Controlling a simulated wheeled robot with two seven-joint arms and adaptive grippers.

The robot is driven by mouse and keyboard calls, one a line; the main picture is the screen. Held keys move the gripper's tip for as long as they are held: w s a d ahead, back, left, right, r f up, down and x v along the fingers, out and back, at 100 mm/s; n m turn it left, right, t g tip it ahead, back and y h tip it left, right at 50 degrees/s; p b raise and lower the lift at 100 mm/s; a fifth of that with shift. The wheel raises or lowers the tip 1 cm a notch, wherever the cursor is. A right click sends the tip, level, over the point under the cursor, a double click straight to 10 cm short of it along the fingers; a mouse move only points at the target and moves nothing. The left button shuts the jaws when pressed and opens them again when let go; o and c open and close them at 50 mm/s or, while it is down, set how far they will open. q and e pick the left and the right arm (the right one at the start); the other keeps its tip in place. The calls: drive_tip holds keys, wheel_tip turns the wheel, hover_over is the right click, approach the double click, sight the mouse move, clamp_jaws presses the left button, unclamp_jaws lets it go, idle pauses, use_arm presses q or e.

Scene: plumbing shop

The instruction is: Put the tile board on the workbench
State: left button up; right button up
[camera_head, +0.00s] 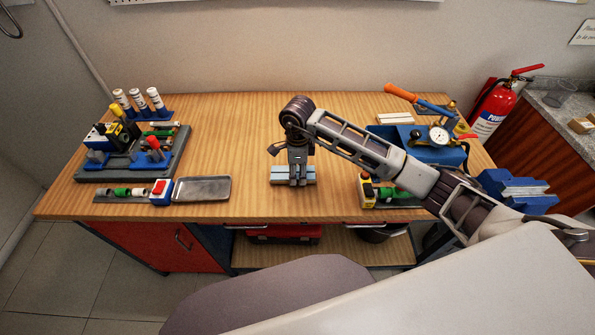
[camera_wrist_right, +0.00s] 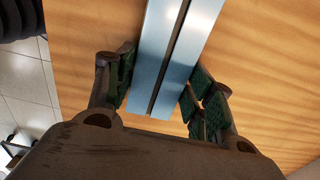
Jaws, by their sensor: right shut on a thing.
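The tile board (camera_head: 281,174), two pale blue strips with a dark line between them, is at the middle of the wooden workbench (camera_head: 235,135), near its front edge. My right gripper (camera_head: 298,183) points down over it and hides its middle. In the right wrist view the board (camera_wrist_right: 172,50) passes between the two fingers of the gripper (camera_wrist_right: 160,95), which are shut on it. The board looks on or very close to the bench top; I cannot tell whether it touches. My left gripper is not in view.
Several tools and parts stand at the left, on a grey-and-blue holder (camera_head: 165,165), with a grey flat tray (camera_head: 203,189) in front. A blue gauge unit (camera_head: 440,154) and a blue vise (camera_head: 515,190) are at the right. The bench around the board is clear.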

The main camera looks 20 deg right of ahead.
drive_tip(key=shift+f, duration=0.4)
drive_tip(key=shift+f, duration=0.15)
drive_tip(key=o, duration=1.1)
drive_tip(key=shift+o, duration=0.2)
